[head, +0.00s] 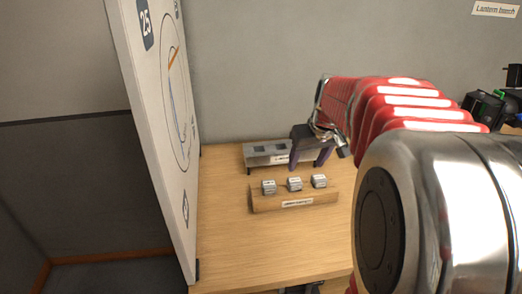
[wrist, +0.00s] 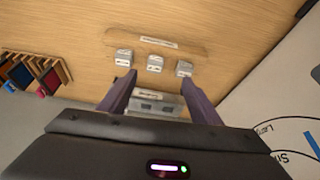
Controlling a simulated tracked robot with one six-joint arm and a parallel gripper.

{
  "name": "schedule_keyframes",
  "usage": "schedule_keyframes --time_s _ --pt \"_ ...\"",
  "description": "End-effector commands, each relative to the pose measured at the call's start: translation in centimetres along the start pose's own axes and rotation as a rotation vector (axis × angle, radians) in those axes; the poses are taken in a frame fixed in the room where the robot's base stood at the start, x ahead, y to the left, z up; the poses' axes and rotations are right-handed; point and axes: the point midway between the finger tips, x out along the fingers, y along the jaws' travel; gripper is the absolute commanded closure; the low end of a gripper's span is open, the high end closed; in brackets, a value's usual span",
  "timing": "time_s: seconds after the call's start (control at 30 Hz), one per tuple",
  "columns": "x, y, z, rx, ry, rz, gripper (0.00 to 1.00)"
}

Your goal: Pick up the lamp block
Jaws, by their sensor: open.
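Three small grey blocks stand in a row on a wooden holder (head: 265,204) with a white label: left (head: 269,187), middle (head: 294,184) and right (head: 319,181). Their markings are too small to read, so I cannot tell which is the lamp block. They also show in the wrist view: left (wrist: 123,57), middle (wrist: 155,63) and right (wrist: 184,68). My gripper (head: 308,162) is open and empty, with its purple fingers pointing down behind the row, over the grey slotted panel. In the wrist view my fingertips (wrist: 159,80) are spread, apart from the blocks.
The grey slotted panel (head: 258,159) stands behind the holder, partly hidden by my gripper. A tall white board (head: 160,120) edges the wooden table (head: 225,240) on the left. Dark equipment (head: 490,105) stands far right.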

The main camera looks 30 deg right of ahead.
Motion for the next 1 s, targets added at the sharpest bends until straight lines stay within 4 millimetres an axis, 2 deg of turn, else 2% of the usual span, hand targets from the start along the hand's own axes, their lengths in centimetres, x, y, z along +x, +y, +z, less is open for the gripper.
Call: schedule_keyframes --time_s 0.03,0.2,0.33,0.47,0.77,0.87,1.0 --pt "0.9 2.0 -0.5 0.018 -0.006 0.004 0.42" --pt "3.0 7.2 -1.7 0.049 -0.013 0.014 0.42" --pt "3.9 9.5 -2.0 0.060 -0.013 0.018 0.42" --pt "4.1 10.2 -2.1 0.062 -0.013 0.019 0.42" --pt "4.2 10.1 -2.1 0.062 -0.013 0.019 0.42" --pt "4.8 10.1 -2.0 0.062 -0.014 0.018 0.42" --pt "6.5 10.1 -2.0 0.061 -0.016 0.017 0.42"
